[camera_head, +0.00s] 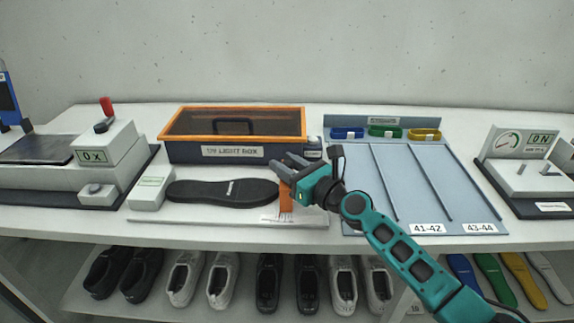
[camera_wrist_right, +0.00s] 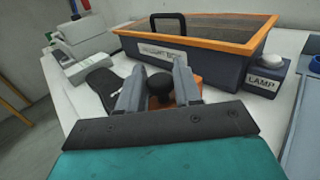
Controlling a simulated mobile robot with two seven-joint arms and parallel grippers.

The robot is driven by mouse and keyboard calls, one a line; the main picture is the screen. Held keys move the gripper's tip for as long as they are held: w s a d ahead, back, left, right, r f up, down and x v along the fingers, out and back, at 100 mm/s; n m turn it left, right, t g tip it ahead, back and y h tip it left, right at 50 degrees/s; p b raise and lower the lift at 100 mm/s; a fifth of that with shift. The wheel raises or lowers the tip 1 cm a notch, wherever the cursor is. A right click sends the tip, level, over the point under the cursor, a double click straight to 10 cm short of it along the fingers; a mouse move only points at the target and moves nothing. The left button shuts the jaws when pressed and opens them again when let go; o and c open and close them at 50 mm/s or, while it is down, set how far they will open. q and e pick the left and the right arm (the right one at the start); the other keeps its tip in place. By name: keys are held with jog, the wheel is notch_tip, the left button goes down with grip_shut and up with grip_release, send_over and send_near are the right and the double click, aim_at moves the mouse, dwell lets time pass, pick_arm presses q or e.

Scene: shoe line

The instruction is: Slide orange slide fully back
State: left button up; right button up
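The orange slide (camera_head: 286,198) is a narrow orange strip at the front right of the black shoe sole (camera_head: 222,190), in front of the light box. Part of it also shows below the fingers in the right wrist view (camera_wrist_right: 188,80). A round black knob (camera_wrist_right: 160,84) sits between the two grey fingers of my right gripper (camera_wrist_right: 160,76) and fills the gap between them. In the head view, my right gripper (camera_head: 284,166) comes in from the right and covers the knob and the slide's rear part. My left gripper is not in view.
The light box (camera_head: 232,152) with its orange rim stands close behind the gripper. A lamp button (camera_wrist_right: 266,72) is at its right. A blue-grey tray (camera_head: 400,190) with coloured bands lies to the right. A white box (camera_head: 150,188) stands left of the sole.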

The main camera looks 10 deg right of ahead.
grip_shut()
jog(key=d, duration=0.2)
jog(key=s+d+b, duration=0.1)
jog(key=d, duration=0.1)
jog(key=s+d, duration=0.1)
jog(key=d, duration=0.1)
jog(key=shift+d+f+b, duration=0.15)
jog(key=shift+d+b, duration=0.15)
jog(key=shift+b, duration=0.05)
jog(key=shift+d, duration=0.1)
jog(key=shift+o, duration=1.3)
grip_release()
jog(key=shift+d, duration=0.15)
jog(key=shift+o, duration=0.7)
